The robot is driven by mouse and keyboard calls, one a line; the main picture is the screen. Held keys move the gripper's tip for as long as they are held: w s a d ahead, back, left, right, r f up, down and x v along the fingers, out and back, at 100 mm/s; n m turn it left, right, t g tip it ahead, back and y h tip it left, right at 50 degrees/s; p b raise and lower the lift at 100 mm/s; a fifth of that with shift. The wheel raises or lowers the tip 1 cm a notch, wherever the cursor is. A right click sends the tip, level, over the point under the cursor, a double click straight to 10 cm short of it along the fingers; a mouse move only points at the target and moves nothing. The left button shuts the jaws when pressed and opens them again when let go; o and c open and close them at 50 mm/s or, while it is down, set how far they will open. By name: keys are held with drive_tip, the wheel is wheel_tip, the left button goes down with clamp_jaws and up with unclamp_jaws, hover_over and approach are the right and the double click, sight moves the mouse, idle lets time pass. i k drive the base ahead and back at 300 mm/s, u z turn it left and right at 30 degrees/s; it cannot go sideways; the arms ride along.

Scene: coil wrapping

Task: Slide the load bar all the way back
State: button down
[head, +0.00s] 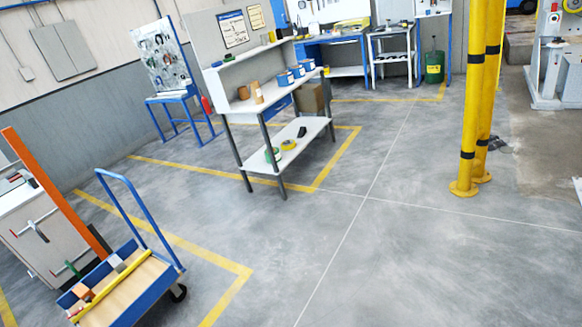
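A blue hand cart (147,306) with a tall blue push handle (150,211) stands at the bottom left, partly cut off by the picture's lower edge. A yellow bar (112,286), which looks like the load bar, lies across its wooden deck (130,298). Small blocks lie against the bar on the handle side: an orange-brown block (84,293) and a grey block (116,263). Whether the bar touches them I cannot tell. My gripper is not in view.
A slanting orange beam (55,190) and a light cabinet (35,230) stand close left of the cart. A white-shelved workbench (270,150) stands at centre with tape rolls. Yellow posts (478,100) stand at right. The grey floor (400,260) is clear at centre and right.

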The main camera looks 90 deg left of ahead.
sight(75, 320)
drive_tip(key=u, duration=1.6)
drive_tip(key=i, duration=0.15)
drive_tip(key=u, duration=2.6)
drive_tip(key=i, duration=1)
drive_tip(key=z, duration=0.2)
drive_tip(key=k, duration=0.85)
drive_tip(key=u, duration=0.2)
drive_tip(key=i, duration=0.25)
drive_tip(key=z, duration=0.05)
